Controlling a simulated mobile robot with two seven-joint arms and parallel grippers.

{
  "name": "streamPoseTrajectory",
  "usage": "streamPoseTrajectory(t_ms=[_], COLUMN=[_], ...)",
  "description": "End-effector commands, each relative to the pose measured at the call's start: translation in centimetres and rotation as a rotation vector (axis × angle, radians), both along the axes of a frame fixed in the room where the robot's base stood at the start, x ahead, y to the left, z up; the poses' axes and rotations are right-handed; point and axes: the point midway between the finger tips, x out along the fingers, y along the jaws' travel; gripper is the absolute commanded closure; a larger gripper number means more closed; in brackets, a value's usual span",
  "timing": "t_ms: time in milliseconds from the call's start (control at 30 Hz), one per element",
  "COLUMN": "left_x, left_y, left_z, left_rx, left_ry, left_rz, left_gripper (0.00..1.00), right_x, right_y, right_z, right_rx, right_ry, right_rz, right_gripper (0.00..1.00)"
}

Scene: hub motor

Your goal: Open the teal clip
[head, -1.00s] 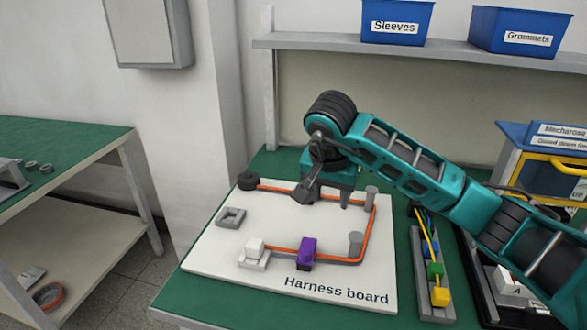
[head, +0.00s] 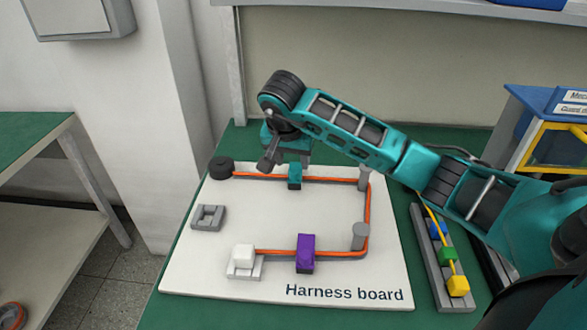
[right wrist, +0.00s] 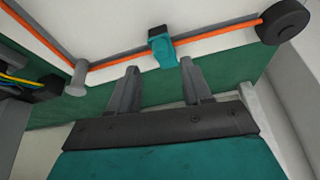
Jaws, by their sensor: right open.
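The teal clip (head: 295,176) sits on the orange cable (head: 330,181) along the far side of the white harness board (head: 290,215). The clip also shows in the right wrist view (right wrist: 161,46). I cannot tell whether its latch is open or shut. My right gripper (head: 288,160) is just behind the clip at the board's far edge. In the right wrist view its two fingers (right wrist: 160,68) are apart and empty, with the clip in line with the gap just beyond their tips. My left gripper is not in view.
A purple clip (head: 305,253) and a white connector (head: 243,257) are on the near cable run. Grey posts (head: 360,236) stand at the right. A black round end piece (head: 221,167) is far left. A grey rail with coloured blocks (head: 457,286) lies right of the board.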

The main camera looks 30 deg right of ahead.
Motion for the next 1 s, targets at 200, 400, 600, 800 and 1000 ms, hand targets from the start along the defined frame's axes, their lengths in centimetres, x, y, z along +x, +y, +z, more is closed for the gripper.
streamPoseTrajectory(t_ms=[200,400,600,800,1000], left_x=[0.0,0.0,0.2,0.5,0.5], left_y=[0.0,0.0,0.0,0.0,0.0], left_z=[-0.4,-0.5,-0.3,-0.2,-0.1], left_rx=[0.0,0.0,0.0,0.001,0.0], left_ry=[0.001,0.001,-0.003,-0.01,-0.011], left_rz=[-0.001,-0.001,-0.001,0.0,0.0], left_gripper=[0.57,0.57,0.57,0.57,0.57], right_x=[1.0,1.4,1.5,1.5,1.5], right_y=[-1.0,-1.4,-1.5,-1.5,-1.5], right_z=[-3.6,-5.0,-5.1,-5.1,-5.0], right_rx=[0.001,0.0,0.0,0.0,0.0], right_ry=[0.002,0.0,-0.001,-0.001,-0.001], right_rz=[-0.001,0.0,0.0,0.0,0.0], right_gripper=[0.51,0.51,0.51,0.6,0.79])
